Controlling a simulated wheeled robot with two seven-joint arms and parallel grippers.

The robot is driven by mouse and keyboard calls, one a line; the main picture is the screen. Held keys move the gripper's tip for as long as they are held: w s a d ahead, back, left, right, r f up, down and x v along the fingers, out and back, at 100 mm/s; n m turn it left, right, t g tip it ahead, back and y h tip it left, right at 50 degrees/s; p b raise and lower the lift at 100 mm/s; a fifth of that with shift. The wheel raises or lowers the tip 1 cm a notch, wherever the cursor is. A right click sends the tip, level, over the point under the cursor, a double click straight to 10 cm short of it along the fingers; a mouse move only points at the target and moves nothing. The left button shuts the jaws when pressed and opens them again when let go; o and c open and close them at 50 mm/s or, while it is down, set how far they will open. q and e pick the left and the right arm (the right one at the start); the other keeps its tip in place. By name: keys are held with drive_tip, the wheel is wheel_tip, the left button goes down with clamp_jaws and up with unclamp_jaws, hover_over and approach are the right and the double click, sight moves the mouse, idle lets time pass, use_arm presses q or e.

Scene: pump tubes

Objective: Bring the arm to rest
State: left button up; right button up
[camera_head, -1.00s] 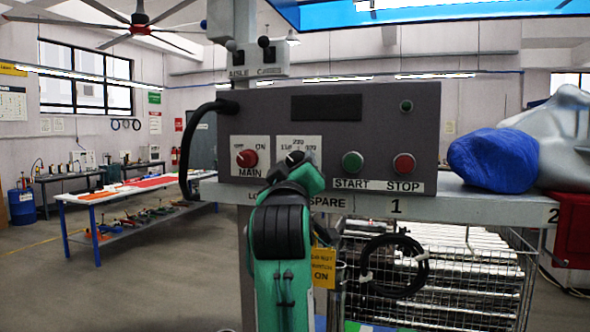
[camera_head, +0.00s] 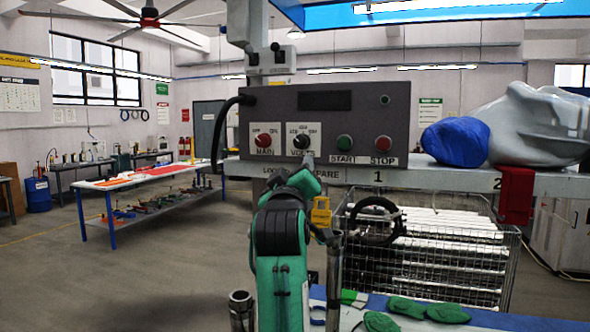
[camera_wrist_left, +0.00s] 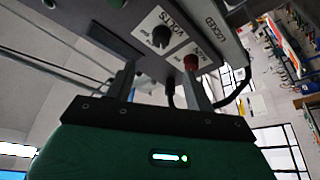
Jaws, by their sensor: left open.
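My left arm (camera_head: 280,235), green and black, rises from the bottom middle of the head view. My left gripper (camera_head: 307,160) is small and partly hidden by its own wrist, just below the VOLTS knob (camera_head: 301,142) of the grey control box (camera_head: 345,100). In the left wrist view my left gripper (camera_wrist_left: 160,88) has its two fingers apart with nothing between them. Beyond them are the VOLTS knob (camera_wrist_left: 160,37) and the red MAIN knob (camera_wrist_left: 191,62), which look clear of the fingers. My right gripper is not in view.
The box has green START (camera_head: 344,142) and red STOP (camera_head: 383,143) buttons. A blue bundle (camera_head: 455,141) lies on the shelf (camera_head: 430,177) to the right. A wire basket (camera_head: 440,250) stands below. Green pieces (camera_head: 447,313) lie at the bottom right. Open floor lies left.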

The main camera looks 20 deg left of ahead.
use_arm(q)
drive_tip(key=s+a+f+m+g+h, duration=0.1)
drive_tip(key=s+a+f+m+g, duration=0.15)
drive_tip(key=f, duration=1.45)
drive_tip(key=s+a+f+m+g+h, duration=0.1)
drive_tip(key=s+f+m+g, duration=0.2)
drive_tip(key=f, duration=1.4)
drive_tip(key=s+f+m+g+h, duration=0.1)
drive_tip(key=s+f+m+g, duration=0.35)
drive_tip(key=s+f, duration=1.25)
drive_tip(key=s+d+f+m+g+h, duration=0.1)
drive_tip(key=s+f+g, duration=0.4)
drive_tip(key=s, duration=0.5)
drive_tip(key=s+f+m+g, duration=0.1)
drive_tip(key=s+f+g, duration=0.2)
drive_tip(key=s+f, duration=0.5)
wheel_tip(320, 180, down, 27)
drive_tip(key=s, duration=0.2)
drive_tip(key=s+a+f+g, duration=0.2)
drive_tip(key=s+a+f, duration=0.1)
drive_tip(key=s+f, duration=1.6)
wheel_tip(320, 180, down, 2)
drive_tip(key=shift+s+a+f, duration=0.1)
drive_tip(key=shift+s+a, duration=0.05)
drive_tip(key=shift+s, duration=0.15)
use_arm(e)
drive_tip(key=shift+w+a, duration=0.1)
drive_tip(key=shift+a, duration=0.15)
